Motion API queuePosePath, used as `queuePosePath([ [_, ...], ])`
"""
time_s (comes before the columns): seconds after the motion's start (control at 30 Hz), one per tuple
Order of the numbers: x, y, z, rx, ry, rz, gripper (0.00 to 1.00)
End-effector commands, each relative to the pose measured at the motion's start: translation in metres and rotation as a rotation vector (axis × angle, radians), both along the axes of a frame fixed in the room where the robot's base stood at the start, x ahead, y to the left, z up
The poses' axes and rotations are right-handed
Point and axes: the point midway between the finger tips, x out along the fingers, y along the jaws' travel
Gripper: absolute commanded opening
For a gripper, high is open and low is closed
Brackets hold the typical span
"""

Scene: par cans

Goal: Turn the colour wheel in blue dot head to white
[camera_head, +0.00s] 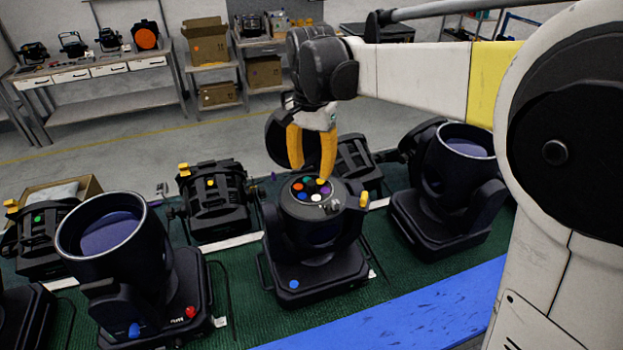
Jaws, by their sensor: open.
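The blue dot head (315,228) stands upright on the green mat, a black moving-head lamp with a blue dot (294,284) on its base. Its colour wheel (311,188) is on top, a dark disc with orange, green, red, blue, purple and white spots. The white spot (316,196) lies on the near side of the wheel. A yellow knob (364,198) sits at the head's right side. My gripper (309,173) has yellow fingers, open and pointing down just above the wheel. The right fingertip is close to the wheel's far right edge; I cannot tell whether it touches.
A head with a large lens (102,234) stands at the left, with red and blue knobs. Another head (451,185) stands at the right, near my arm. Black par cans (214,199) line the back of the green mat (245,320). A blue strip (400,320) runs along the front.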

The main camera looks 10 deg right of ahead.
Motion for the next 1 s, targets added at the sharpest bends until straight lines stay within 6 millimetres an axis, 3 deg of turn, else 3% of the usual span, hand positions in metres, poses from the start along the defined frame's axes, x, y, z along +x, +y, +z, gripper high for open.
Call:
queuePosePath([
  [0.1,0.000,0.000,0.028,0.000,0.000,0.000,0.42],
  [0.33,0.000,0.000,0.064,0.000,0.000,0.000,0.42],
  [0.8,-0.002,-0.001,0.073,0.001,-0.004,0.003,0.42],
  [1.0,-0.033,-0.025,0.075,0.012,-0.092,0.086,0.42],
])
